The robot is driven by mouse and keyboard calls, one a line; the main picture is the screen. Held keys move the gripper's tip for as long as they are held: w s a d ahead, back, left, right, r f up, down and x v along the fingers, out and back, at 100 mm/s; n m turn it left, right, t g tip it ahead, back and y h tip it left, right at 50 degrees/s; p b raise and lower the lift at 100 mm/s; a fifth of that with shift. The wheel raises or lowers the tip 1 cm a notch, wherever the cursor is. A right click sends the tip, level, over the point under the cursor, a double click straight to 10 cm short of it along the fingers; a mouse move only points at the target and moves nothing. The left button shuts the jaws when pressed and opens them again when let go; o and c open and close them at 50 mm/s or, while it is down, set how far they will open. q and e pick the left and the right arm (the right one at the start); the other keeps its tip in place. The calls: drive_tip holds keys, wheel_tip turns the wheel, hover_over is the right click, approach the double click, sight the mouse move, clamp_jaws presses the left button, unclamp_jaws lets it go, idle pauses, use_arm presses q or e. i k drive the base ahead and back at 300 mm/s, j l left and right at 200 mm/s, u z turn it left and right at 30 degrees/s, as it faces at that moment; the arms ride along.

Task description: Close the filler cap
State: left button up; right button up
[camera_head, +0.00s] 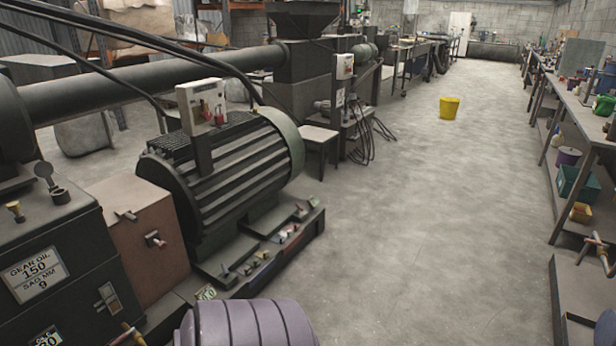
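The filler cap (43,170) is a small dark round lid at the left. It stands raised, tilted up beside the short dark filler neck (60,195). The neck sits on top of the dark gear oil box (75,240), which carries a white label reading "GEAR OIL 150". The cap does not cover the neck. Neither of my grippers shows in the head view.
A small brass fitting (15,209) stands left of the cap. A brown box (140,240) and a large finned motor (235,175) are to the right. A purple ribbed object (245,325) is at the bottom edge. The grey floor (430,230) is open; a yellow bucket (449,107) stands farther back.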

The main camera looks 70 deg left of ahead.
sight(44, 169)
drive_tip(key=u, duration=4.55)
drive_tip(key=l+u, duration=0.35)
drive_tip(key=i+l+u, duration=0.1)
drive_tip(key=l+u, duration=0.6)
drive_tip(key=k+l, duration=0.05)
drive_tip(key=l, duration=0.05)
